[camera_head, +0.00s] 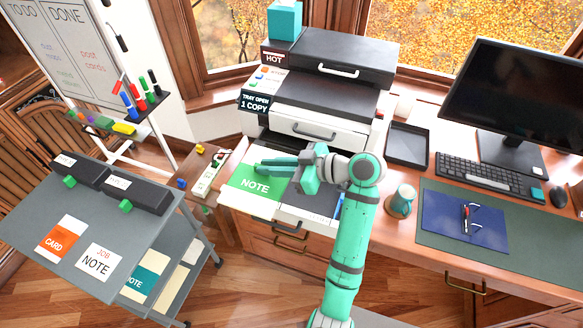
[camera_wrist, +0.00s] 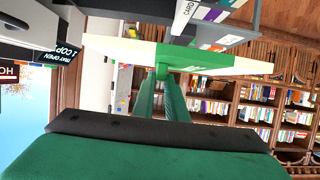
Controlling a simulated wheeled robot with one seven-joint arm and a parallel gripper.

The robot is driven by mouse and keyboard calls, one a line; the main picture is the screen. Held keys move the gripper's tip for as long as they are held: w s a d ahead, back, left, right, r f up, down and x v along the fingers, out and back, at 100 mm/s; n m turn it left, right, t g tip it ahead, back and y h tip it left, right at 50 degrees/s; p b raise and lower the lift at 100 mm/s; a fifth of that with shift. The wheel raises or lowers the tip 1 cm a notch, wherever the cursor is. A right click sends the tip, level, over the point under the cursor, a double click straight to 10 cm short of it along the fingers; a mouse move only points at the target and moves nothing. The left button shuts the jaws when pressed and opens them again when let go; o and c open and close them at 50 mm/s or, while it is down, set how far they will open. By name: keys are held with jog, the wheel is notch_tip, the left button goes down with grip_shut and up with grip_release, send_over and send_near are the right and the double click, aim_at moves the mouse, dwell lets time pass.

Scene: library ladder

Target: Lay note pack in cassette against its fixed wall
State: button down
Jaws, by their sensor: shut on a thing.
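The note pack (camera_head: 252,186) is a flat green and white slab marked NOTE. It shows at the left front of the printer, over the pulled-out cassette (camera_head: 305,217). My gripper (camera_head: 262,163) reaches in from the right and is shut on the pack near its far edge. In the wrist view the fingertips (camera_wrist: 163,72) meet the pack (camera_wrist: 215,60), which shows as a thin green and white slab. The pack covers much of the cassette, and my arm hides part of its right side. I cannot tell whether the pack touches the cassette's floor or fixed wall.
The printer (camera_head: 325,95) stands behind, its sign reading TRAY OPEN 1 COPY. A mug (camera_head: 402,201), a black tray (camera_head: 407,145) and a blue folder (camera_head: 463,219) lie to the right. A grey cart (camera_head: 130,235) with CARD and NOTE labels stands at the left.

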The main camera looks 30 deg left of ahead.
jog(key=w+a+f, duration=0.1)
jog(key=w, duration=0.1)
jog(key=w+f, duration=0.1)
jog(key=w, duration=0.1)
jog(key=w+a+f, duration=0.1)
jog(key=w, duration=0.1)
jog(key=shift+a+f, duration=0.2)
jog(key=shift+a, duration=0.1)
jog(key=w+f, duration=0.1)
jog(key=f, duration=0.1)
jog(key=w+f, duration=0.2)
jog(key=f, duration=0.1)
jog(key=w+a+f, duration=0.1)
jog(key=f, duration=0.2)
jog(key=shift+w+f, duration=0.25)
jog(key=shift+w, duration=0.1)
jog(key=shift+s+a, duration=0.2)
jog(key=c, duration=1.8)
grip_release()
jog(key=shift+o, duration=0.2)
jog(key=shift+d, duration=0.2)
jog(key=shift+d, duration=0.1)
jog(key=v, duration=1.1)
jog(key=shift+d+r, duration=0.25)
